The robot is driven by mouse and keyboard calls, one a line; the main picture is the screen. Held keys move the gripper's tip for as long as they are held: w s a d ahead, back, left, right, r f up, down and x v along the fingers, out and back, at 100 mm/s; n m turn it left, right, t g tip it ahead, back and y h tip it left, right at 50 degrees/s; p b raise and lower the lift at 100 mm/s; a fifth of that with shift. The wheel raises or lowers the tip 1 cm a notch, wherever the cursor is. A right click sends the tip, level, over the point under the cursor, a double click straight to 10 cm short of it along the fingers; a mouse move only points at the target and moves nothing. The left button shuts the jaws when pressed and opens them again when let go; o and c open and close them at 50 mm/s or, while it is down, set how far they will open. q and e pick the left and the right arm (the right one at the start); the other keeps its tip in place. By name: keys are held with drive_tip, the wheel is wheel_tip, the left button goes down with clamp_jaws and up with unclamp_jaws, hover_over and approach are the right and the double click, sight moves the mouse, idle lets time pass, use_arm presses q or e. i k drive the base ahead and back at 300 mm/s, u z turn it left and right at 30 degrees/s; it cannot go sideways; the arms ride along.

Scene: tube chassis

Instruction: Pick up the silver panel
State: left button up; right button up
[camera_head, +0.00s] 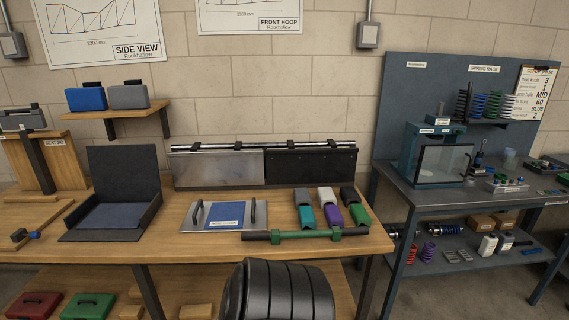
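A silver panel (215,168) stands upright at the back of the wooden bench (200,250), against the wall. It fills the left half of a rack under a metal rail (262,147). A black panel (311,166) stands right beside it on the right. A flat silver plate (196,217) with two dark handles and a blue label sheet (224,216) lies on the bench in front. Neither of my grippers shows in the head view.
An open black case (122,200) sits on the bench left. Several coloured blocks (331,206) and a green-and-black bar (306,235) lie at right. A grey workstation (445,200) is farther right.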

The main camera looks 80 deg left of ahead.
sight(236, 167)
drive_tip(key=u, duration=2.65)
drive_tip(key=k, duration=0.65)
drive_tip(key=u, duration=0.15)
drive_tip(key=i, duration=0.6)
drive_tip(key=u, duration=0.75)
drive_tip(key=i, duration=0.8)
drive_tip(key=z, duration=0.65)
drive_tip(key=i, duration=0.45)
drive_tip(key=z, duration=0.45)
